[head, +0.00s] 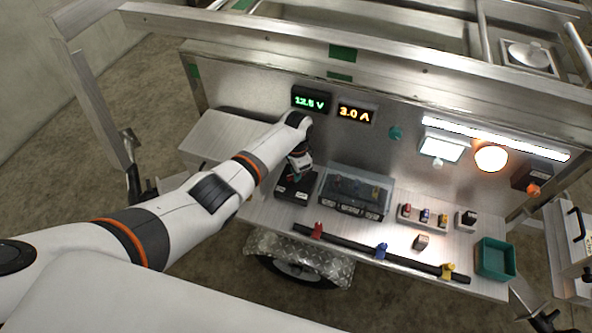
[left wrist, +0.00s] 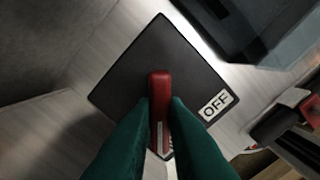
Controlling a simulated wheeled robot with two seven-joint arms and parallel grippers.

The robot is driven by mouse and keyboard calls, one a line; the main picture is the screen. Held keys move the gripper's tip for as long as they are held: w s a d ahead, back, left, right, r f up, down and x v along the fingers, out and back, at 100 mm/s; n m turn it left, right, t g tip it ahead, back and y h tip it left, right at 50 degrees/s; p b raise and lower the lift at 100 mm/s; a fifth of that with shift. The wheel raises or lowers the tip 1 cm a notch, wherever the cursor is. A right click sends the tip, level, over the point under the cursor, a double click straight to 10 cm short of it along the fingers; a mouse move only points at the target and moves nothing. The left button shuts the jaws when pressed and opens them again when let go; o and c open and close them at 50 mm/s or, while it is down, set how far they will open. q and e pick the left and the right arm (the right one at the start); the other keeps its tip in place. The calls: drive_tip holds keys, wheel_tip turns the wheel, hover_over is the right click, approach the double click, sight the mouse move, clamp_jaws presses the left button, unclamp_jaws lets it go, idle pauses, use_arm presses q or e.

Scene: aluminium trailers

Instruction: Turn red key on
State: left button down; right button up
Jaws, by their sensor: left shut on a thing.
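The red key (left wrist: 159,88) stands on a black square base (left wrist: 125,85) in the left wrist view. A white OFF label (left wrist: 216,105) is on the base, to the right of the key. A second label is mostly hidden beneath the fingers. My left gripper (left wrist: 160,108) has its green fingers on both sides of the key, shut on it. In the head view my left gripper (head: 296,175) reaches down to the black base (head: 297,189) on the bench, and it hides the key there. My right gripper is not in view.
A clear-lidded box (head: 355,190) stands close right of the base. A voltage display (head: 310,101) and a current display (head: 355,114) are lit on the panel behind. A row of small connectors (head: 424,216) and a green tray (head: 495,259) lie farther right.

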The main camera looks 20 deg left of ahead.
use_arm(q)
drive_tip(key=c, duration=1.4)
unclamp_jaws()
drive_tip(key=shift+c, duration=0.2)
wheel_tip(320, 180, up, 12)
